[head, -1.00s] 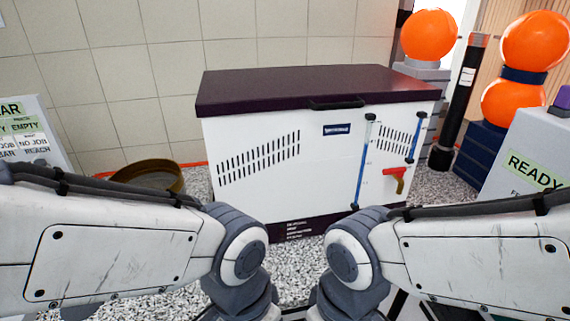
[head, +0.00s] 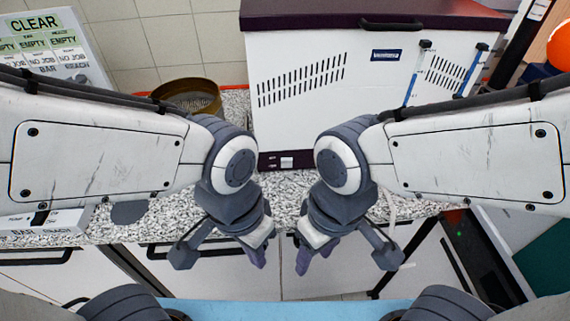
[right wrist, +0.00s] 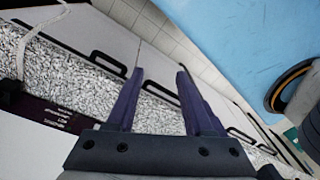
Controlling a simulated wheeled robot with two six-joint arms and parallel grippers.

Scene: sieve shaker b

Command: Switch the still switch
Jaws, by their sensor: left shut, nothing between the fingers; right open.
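I cannot pick out a switch named as the still switch in either view. A white cabinet (head: 300,110) with a dark purple lid (head: 330,12) stands on the counter. Its dark base strip (head: 300,159) carries small white print or labels, too small to read; the base also shows in the right wrist view (right wrist: 45,112). My left gripper (head: 258,256) is shut and empty over the counter's front edge. My right gripper (head: 303,262) is open and empty beside it; its spread fingers show in the right wrist view (right wrist: 160,78). Both are apart from the cabinet.
A speckled counter (head: 285,195) runs across, with grey drawers and black handles below. A brown round sieve (head: 188,97) stands left of the cabinet. An orange ball (head: 562,48) is at far right.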

